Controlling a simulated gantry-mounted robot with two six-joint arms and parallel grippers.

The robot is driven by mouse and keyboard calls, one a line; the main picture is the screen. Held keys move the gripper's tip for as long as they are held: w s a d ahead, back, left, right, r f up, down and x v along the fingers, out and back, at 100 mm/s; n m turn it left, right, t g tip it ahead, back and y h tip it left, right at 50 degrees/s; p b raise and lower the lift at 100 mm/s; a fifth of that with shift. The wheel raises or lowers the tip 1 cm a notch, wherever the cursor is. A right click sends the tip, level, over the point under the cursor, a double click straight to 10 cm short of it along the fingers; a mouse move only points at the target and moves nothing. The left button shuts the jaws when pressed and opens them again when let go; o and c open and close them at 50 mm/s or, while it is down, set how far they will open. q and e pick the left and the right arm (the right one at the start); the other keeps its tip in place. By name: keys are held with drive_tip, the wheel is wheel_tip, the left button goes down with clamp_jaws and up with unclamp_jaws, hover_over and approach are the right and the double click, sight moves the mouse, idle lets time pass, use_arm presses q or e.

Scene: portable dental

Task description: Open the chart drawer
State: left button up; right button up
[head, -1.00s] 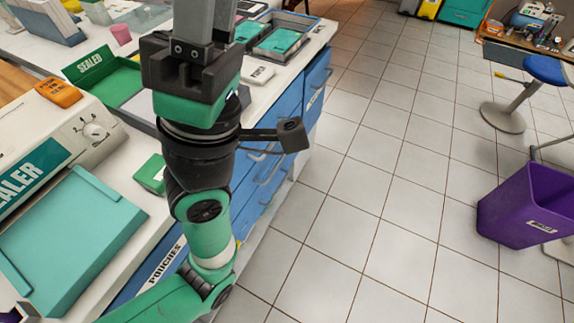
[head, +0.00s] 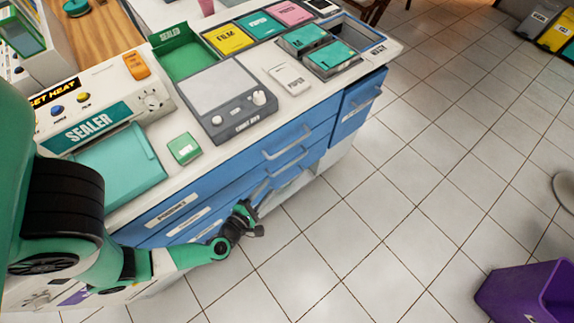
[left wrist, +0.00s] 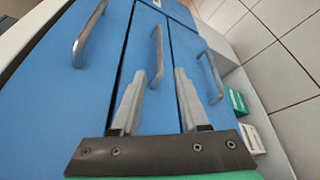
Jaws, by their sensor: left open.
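The counter has a stack of blue drawers with metal bar handles; the top drawer (head: 255,158) carries a label reading like "POUCHES", and the lower labels are too small to read, so I cannot tell which is the chart drawer. My left gripper (head: 254,205) is low in front of the stack, beside the lower handles. In the left wrist view my left gripper (left wrist: 159,78) is open, with the middle handle (left wrist: 157,52) showing between its fingers; I cannot tell whether they reach around it. Other handles show to the left (left wrist: 88,35) and right (left wrist: 211,76). My right gripper is not in view.
On the countertop are a sealer (head: 95,108), a grey device (head: 216,98), a small green box (head: 184,148) and several trays. A side drawer (head: 358,105) is at the right.

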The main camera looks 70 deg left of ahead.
sight(284, 168)
use_arm(q)
drive_tip(key=b+x, duration=0.3)
drive_tip(key=x, duration=0.7)
drive_tip(key=shift+w+a+f, duration=0.1)
drive_tip(key=shift+a+f, duration=0.05)
drive_tip(key=shift+w+a, duration=0.25)
drive_tip(key=shift+w, duration=0.1)
clamp_jaws()
idle(0.7)
